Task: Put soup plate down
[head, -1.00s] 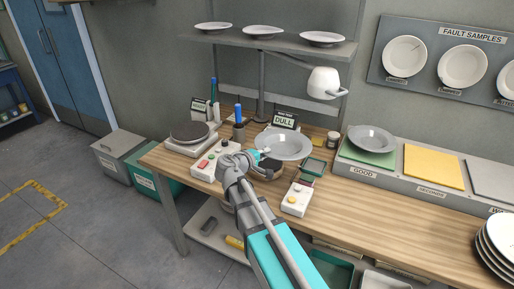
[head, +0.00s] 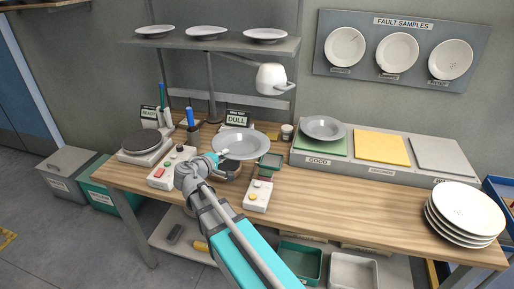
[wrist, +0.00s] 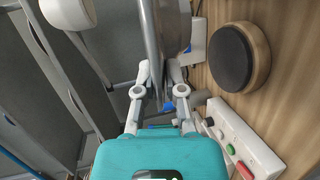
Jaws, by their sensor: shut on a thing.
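A grey-white soup plate (head: 240,142) is held by its left rim in my gripper (head: 216,158). In the head view the plate is roughly level above the middle-left of the workbench, in front of the "DULL" sign (head: 237,117). In the wrist view the plate (wrist: 152,35) shows edge-on between the fingers of my gripper (wrist: 160,82), which is shut on it. A similar plate (head: 323,127) rests on the green mat (head: 305,143) marked "GOOD". The plate and my gripper hide part of the bench below them.
A yellow mat (head: 382,148) and a grey mat (head: 441,155) are empty. A stack of white plates (head: 465,210) stands at the right. Button boxes (head: 172,166) (head: 258,195) stand near my gripper. A lamp (head: 271,77) hangs above. Bare bench lies front right.

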